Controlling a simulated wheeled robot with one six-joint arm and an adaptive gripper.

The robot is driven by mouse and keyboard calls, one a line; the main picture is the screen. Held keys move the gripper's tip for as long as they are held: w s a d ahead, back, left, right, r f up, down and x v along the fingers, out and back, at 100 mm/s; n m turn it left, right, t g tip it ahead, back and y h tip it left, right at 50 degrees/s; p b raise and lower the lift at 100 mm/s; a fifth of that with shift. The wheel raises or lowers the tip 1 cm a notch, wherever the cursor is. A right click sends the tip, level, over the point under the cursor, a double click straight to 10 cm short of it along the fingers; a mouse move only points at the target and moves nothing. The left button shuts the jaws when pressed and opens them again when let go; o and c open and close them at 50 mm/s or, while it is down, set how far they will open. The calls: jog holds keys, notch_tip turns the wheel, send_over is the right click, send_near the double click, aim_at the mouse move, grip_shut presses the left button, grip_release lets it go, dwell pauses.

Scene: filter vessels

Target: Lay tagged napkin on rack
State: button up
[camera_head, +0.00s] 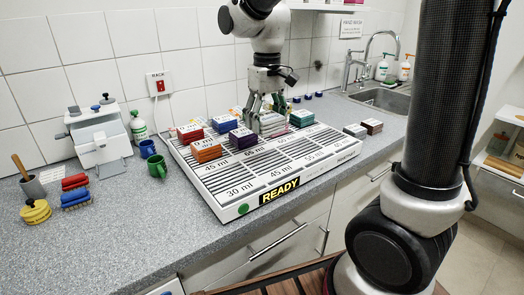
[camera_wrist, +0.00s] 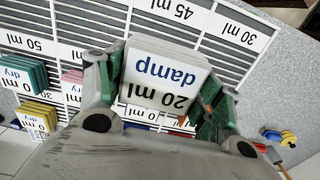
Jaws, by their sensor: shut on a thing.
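My gripper (camera_head: 268,104) is over the back part of the rack in the head view. In the wrist view my gripper (camera_wrist: 166,75) is shut on a white napkin (camera_wrist: 165,72) tagged "20 ml damp", one finger on each side. I cannot tell whether the napkin touches the rack.
Red (camera_head: 190,133), orange (camera_head: 206,151), blue (camera_head: 224,123), purple (camera_head: 242,138) and teal (camera_head: 302,118) tagged stacks stand along the rack's back. The front rows are bare.

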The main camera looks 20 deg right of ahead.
aim_at(266, 159)
notch_tip(266, 159, down, 9)
jog(key=shift+f, duration=0.15)
dwell(0.4)
jog(key=o, duration=1)
jog(key=shift+f, duration=0.15)
notch_tip(266, 159, up, 12)
jog(key=shift+r, duration=0.2)
jog(key=s+d+r+m+t, duration=0.1)
jog(key=s+d+m+t, duration=0.2)
jog(key=s+d, duration=1.2)
jog(key=s+t, duration=0.1)
jog(key=s, duration=0.3)
jog(key=shift+m, duration=0.3)
